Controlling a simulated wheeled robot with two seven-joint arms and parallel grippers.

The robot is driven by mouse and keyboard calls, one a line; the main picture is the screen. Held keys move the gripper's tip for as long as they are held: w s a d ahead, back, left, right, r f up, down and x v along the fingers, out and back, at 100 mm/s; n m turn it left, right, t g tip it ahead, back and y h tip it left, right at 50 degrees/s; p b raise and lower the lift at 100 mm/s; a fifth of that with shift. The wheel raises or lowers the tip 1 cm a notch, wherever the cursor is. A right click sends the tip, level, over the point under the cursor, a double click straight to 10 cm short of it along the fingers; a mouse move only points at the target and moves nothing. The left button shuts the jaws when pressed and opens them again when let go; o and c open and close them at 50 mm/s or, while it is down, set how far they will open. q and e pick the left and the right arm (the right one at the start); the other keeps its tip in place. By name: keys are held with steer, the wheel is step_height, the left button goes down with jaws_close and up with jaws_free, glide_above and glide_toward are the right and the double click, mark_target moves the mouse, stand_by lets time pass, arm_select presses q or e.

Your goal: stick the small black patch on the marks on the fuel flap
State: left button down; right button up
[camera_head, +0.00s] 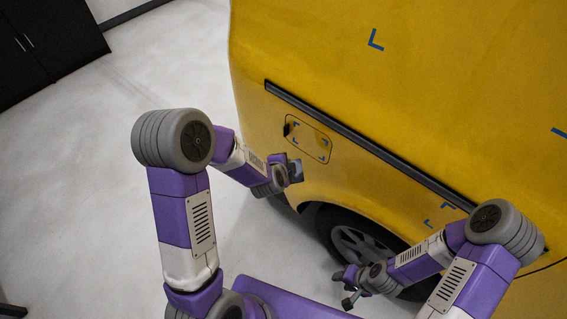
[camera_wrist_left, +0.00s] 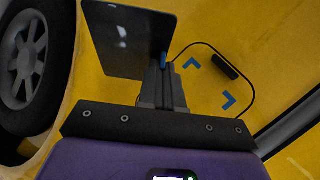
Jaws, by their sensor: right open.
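The small black patch (camera_wrist_left: 125,38) is a thin dark sheet, held at its edge in my left gripper (camera_wrist_left: 162,82). In the head view the patch (camera_head: 297,171) sits at the tip of the left gripper (camera_head: 288,172), just below the fuel flap. The fuel flap (camera_head: 311,150) is a rounded outline on the yellow side panel, with blue corner marks (camera_head: 323,143). In the left wrist view two blue marks (camera_wrist_left: 229,100) show clear on the flap (camera_wrist_left: 208,84). A blue bit shows at the patch's edge; the rest is hidden. My right gripper (camera_head: 350,288) is open and empty by the wheel.
A dark trim strip (camera_head: 365,143) runs along the yellow van (camera_head: 455,100) above the flap. A small black piece (camera_head: 287,130) sits at the flap's left edge. The wheel (camera_head: 358,243) is below. More blue marks (camera_head: 375,40) are on the body. The floor at left is clear.

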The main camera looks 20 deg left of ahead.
arm_select(q)
steer(key=m, duration=0.1)
steer(key=r+m+t+h+b, duration=0.1)
steer(key=w+r+m+t+h+b, duration=0.1)
steer(key=m, duration=0.1)
steer(key=shift+a, duration=0.4)
steer(key=r+m+h+b, duration=0.1)
steer(key=m+t+h+b, duration=0.1)
steer(key=m+h, duration=0.1)
steer(key=shift+r+t, duration=0.3)
steer(key=shift+r, duration=0.1)
steer(key=m+h+b, duration=0.1)
steer(key=h, duration=0.1)
steer(key=s+r+m+h+b, duration=0.1)
steer(key=m+h, duration=0.1)
steer(key=shift+d+r+m+t, duration=0.1)
steer(key=shift+r+m+t, duration=0.05)
steer(key=shift+m+t, duration=0.2)
steer(key=s+m+h+b, duration=0.2)
steer(key=m+h, duration=0.1)
glide_toward(313, 136)
steer(key=shift+n, duration=0.25)
steer(key=shift+x, duration=2.45)
steer(key=shift+w+d, duration=0.35)
steer(key=shift+w, duration=0.05)
steer(key=shift+b, duration=0.6)
